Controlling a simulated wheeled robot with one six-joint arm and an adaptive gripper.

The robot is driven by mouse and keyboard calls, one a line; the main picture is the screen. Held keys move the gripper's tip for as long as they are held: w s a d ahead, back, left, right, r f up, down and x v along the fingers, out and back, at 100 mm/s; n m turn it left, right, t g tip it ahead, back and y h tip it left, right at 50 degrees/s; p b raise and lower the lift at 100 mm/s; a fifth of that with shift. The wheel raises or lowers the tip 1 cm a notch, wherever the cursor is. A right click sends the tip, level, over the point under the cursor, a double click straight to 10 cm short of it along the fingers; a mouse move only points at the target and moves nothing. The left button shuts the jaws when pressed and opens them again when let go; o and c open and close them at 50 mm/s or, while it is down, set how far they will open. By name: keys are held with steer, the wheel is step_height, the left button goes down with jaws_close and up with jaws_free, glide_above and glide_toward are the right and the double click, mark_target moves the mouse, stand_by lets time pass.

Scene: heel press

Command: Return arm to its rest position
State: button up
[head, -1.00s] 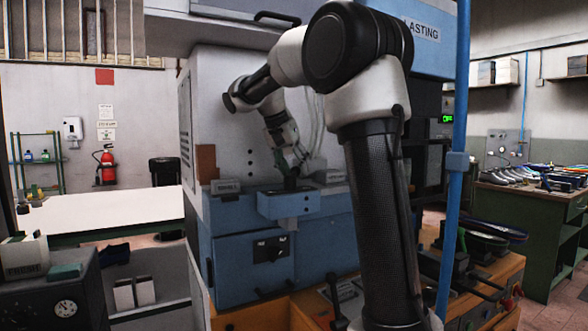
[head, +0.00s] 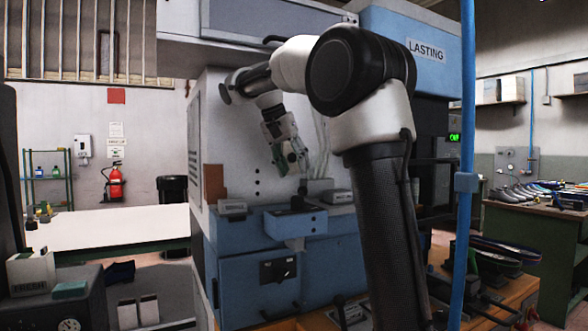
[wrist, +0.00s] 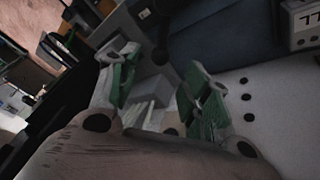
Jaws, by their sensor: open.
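My gripper (head: 292,167) hangs from my bent arm in front of the pale side panel of the blue lasting machine (head: 268,243) in the head view. Its fingers point down, above the machine's small blue shelf box (head: 297,223). A dark object (head: 299,203) stands on that box, below the fingers and apart from them. In the wrist view the two green-padded fingers (wrist: 165,95) stand apart, with nothing held between them. A large tan rounded surface fills the bottom of the wrist view; I cannot tell what it is.
A vertical blue pipe (head: 467,150) stands right of my arm. A wooden bench (head: 510,305) with tools is at lower right, and a green bench (head: 525,240) with shoes lies beyond. A white table (head: 110,228) is at left. A grey box unit (head: 75,295) stands at lower left.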

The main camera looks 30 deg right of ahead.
stand_by(0.6)
steer(key=s+a+f+n+t+y, duration=0.1)
steer(key=s+f+n, duration=0.4)
steer(key=s+f, duration=0.5)
steer(key=s+a+f+n+t+y, duration=0.2)
steer(key=s+a+f+n+y, duration=0.2)
steer(key=s+f, duration=0.7)
steer(key=s+n, duration=0.1)
steer(key=s, duration=0.6)
steer(key=shift+a+n+t, duration=0.3)
steer(key=shift+a, duration=0.1)
